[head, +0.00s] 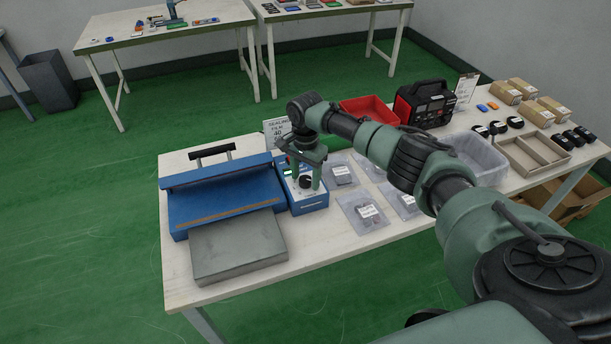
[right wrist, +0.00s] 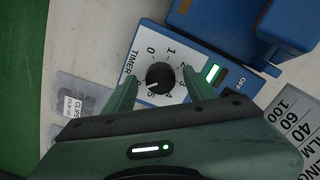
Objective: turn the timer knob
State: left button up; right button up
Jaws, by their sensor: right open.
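The timer knob (right wrist: 160,77) is black and round on the white panel of a blue box. The knob also shows in the head view (head: 306,182), on the box (head: 310,202) right of the blue sealer. My right gripper (head: 307,183) is over the box, pointing down. Its green fingers (right wrist: 158,84) are open, one on each side of the knob, with gaps between them and the knob. My left gripper is not in view.
The blue sealer (head: 222,192) with a black handle and a grey metal plate (head: 238,249) are left of the box. Labelled clear bags (head: 363,212) lie to the right. A sign (head: 277,131) stands behind. A red bin (head: 369,109) is farther back.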

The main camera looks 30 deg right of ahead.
jog(key=c, duration=1)
grip_shut()
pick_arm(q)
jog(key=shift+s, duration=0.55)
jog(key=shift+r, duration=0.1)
